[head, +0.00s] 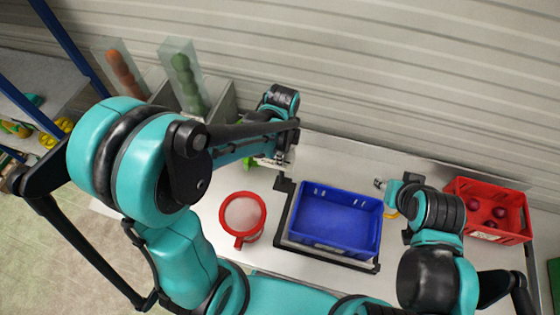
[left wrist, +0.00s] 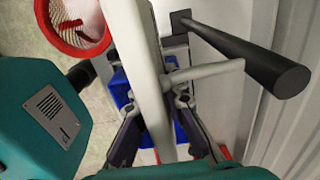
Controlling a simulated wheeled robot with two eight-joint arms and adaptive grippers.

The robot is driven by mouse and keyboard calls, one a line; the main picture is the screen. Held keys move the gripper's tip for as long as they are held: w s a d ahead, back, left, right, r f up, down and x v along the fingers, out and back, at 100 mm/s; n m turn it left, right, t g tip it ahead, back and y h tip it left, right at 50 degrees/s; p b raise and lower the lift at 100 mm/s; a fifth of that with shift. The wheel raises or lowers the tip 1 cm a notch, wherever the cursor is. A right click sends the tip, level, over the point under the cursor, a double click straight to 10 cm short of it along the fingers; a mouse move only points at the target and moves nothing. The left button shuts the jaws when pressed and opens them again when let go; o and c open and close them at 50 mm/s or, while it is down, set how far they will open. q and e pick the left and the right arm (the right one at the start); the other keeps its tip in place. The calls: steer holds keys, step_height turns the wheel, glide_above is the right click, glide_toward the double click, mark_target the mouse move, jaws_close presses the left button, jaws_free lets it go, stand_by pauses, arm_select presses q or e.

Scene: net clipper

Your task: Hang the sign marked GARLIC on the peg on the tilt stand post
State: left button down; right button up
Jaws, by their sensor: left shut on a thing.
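My left gripper (left wrist: 157,104) is shut on a pale, thin board, the sign (left wrist: 148,60), seen nearly edge-on in the left wrist view. Its lettering cannot be read. A light grey bent rod (left wrist: 210,71) runs from beside the sign toward the black post (left wrist: 245,55); I cannot tell whether it is the sign's hanger or the peg. In the head view my left gripper (head: 272,160) is above the table's back edge, partly hidden by its arm, near the black tilt stand (head: 285,215). My right gripper (head: 379,184) is right of the blue bin; its fingers are too small to judge.
The blue bin (head: 332,246) sits within the stand frame. A red round sieve-like thing (head: 243,238) lies left of it. A red crate (head: 518,238) with onions stands at the right. Clear tubes (head: 183,78) stand at back left, and the ribbed wall is close behind.

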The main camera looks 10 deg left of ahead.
arm_select(q)
steer(key=shift+w+f+b, duration=0.3)
steer(key=shift+w, duration=0.35)
steer(key=shift+w+f+b, duration=0.25)
steer(key=shift+w+b, duration=0.1)
steer(key=shift+w, duration=0.25)
steer(key=shift+w+f+b, duration=0.3)
steer(key=shift+w, duration=0.35)
steer(key=c, duration=1.5)
jaws_free()
steer(key=shift+d, duration=0.1)
step_height(320, 180, up, 12)
